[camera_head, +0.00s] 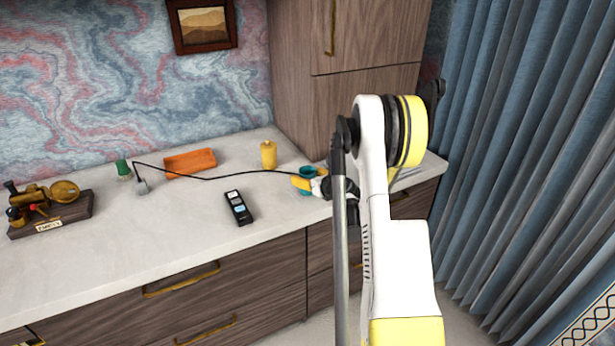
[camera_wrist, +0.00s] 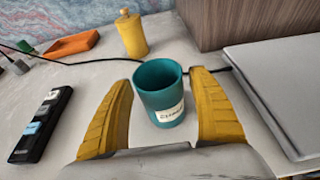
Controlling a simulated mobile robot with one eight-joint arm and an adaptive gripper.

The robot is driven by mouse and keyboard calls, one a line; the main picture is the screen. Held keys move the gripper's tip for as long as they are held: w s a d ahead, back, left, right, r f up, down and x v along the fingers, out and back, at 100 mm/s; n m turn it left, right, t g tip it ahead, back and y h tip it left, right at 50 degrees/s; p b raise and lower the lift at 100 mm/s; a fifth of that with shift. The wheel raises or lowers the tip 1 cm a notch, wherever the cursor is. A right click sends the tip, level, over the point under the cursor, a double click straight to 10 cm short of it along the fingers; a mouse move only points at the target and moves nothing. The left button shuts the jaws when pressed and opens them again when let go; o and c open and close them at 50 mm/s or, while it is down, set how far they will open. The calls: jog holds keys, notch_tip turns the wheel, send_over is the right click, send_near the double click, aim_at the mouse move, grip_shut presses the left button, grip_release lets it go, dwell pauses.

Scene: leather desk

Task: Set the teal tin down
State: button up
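The teal tin (camera_wrist: 160,98) is an open-topped cup with a white label, partly unreadable. In the wrist view it stands upright between the two yellow fingers of my gripper (camera_wrist: 162,78). The tin appears to rest on the pale desktop. In the head view the tin (camera_head: 307,171) shows near the desk's right end, partly hidden by my gripper (camera_head: 310,180).
A yellow canister (camera_head: 269,155) stands behind the tin; a dark cable (camera_head: 225,177) runs nearby. An orange tray (camera_head: 190,163) and black remote (camera_head: 238,207) lie left. A flat grey object (camera_wrist: 275,90) lies close right.

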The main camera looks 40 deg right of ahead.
jog(key=shift+s+r, duration=0.1)
jog(key=shift+r, duration=0.1)
jog(key=p+v, duration=0.4)
jog(key=v, duration=0.7)
jog(key=w+a+r+m+t+h, duration=0.1)
jog(key=a+r+m+h, duration=0.3)
jog(key=r+m, duration=0.7)
jog(key=w+a+r+m+t+h, duration=0.1)
jog(key=a+r+m, duration=0.55)
jog(key=r, duration=0.85)
jog(key=s+a+f+m+g+y, duration=0.2)
jog(key=s+a+f+m+g, duration=0.1)
jog(key=s+a, duration=0.4)
jog(key=s+a+f+m+g+y, duration=0.2)
jog(key=s+a+f+m, duration=0.3)
jog(key=a, duration=0.6)
jog(key=s+a+f+m+g+y, duration=0.3)
jog(key=s+a+f+m+y, duration=0.1)
jog(key=s+a+m, duration=0.4)
jog(key=shift+s+a+g+b, duration=0.3)
jog(key=shift+s+a, duration=0.65)
jog(key=shift+s, duration=0.2)
